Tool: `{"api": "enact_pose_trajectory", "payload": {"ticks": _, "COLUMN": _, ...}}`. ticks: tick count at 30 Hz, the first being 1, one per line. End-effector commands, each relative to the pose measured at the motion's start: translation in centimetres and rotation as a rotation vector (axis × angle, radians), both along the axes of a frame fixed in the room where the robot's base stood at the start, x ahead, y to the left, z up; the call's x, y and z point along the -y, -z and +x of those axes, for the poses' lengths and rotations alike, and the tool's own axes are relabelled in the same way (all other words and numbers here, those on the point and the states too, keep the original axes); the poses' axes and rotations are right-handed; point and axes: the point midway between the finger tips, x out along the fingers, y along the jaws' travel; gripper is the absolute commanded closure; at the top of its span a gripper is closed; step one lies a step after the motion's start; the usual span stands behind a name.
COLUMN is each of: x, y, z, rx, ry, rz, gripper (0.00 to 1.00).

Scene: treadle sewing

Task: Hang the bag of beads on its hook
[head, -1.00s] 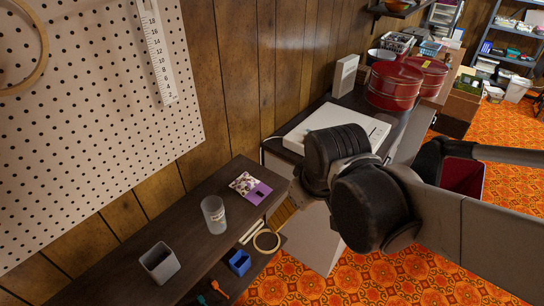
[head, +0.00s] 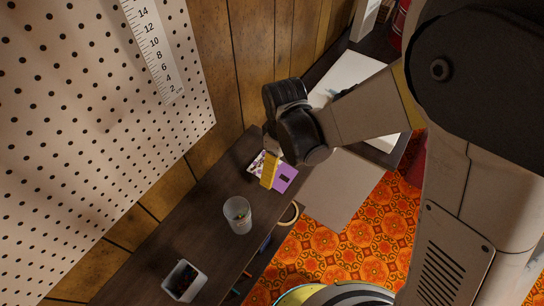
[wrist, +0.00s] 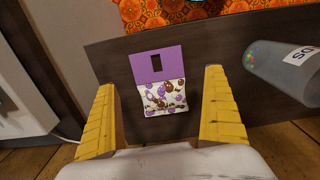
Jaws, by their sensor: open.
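The bag of beads (wrist: 164,96) has a purple header with a dark slot and a clear lower part with purple and brown beads. It lies flat on the dark shelf top, and in the head view the bag (head: 284,178) is partly covered by my gripper. My gripper (head: 269,172) points down over it. In the wrist view my open gripper (wrist: 159,118) has one yellow finger on each side of the bag, with clear gaps. I cannot tell how high the fingertips are. The pegboard (head: 90,110) stands at the left; no hook is clearly visible on it.
A clear cup (head: 238,216) with small bits inside stands near the bag; it also shows in the wrist view (wrist: 285,70). A grey bin (head: 184,281) stands farther along the dark shelf (head: 150,258). A white ruler (head: 150,42) hangs on the pegboard.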

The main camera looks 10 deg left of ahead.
Motion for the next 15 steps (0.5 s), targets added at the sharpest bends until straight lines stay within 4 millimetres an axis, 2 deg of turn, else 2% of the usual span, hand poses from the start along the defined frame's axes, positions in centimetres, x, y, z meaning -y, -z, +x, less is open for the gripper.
{"api": "enact_pose_trajectory", "payload": {"ticks": 5, "x": 0.0, "y": 1.5, "z": 0.1, "rx": 0.0, "ry": 0.001, "rz": 0.0, "gripper": 0.0}}
{"api": "enact_pose_trajectory", "payload": {"ticks": 12, "x": 0.0, "y": 5.2, "z": 0.3, "rx": 0.0, "ry": 0.001, "rz": 0.0, "gripper": 0.0}}
{"api": "enact_pose_trajectory", "payload": {"ticks": 15, "x": 0.0, "y": 5.4, "z": 0.3, "rx": 0.0, "ry": 0.001, "rz": 0.0, "gripper": 0.0}}
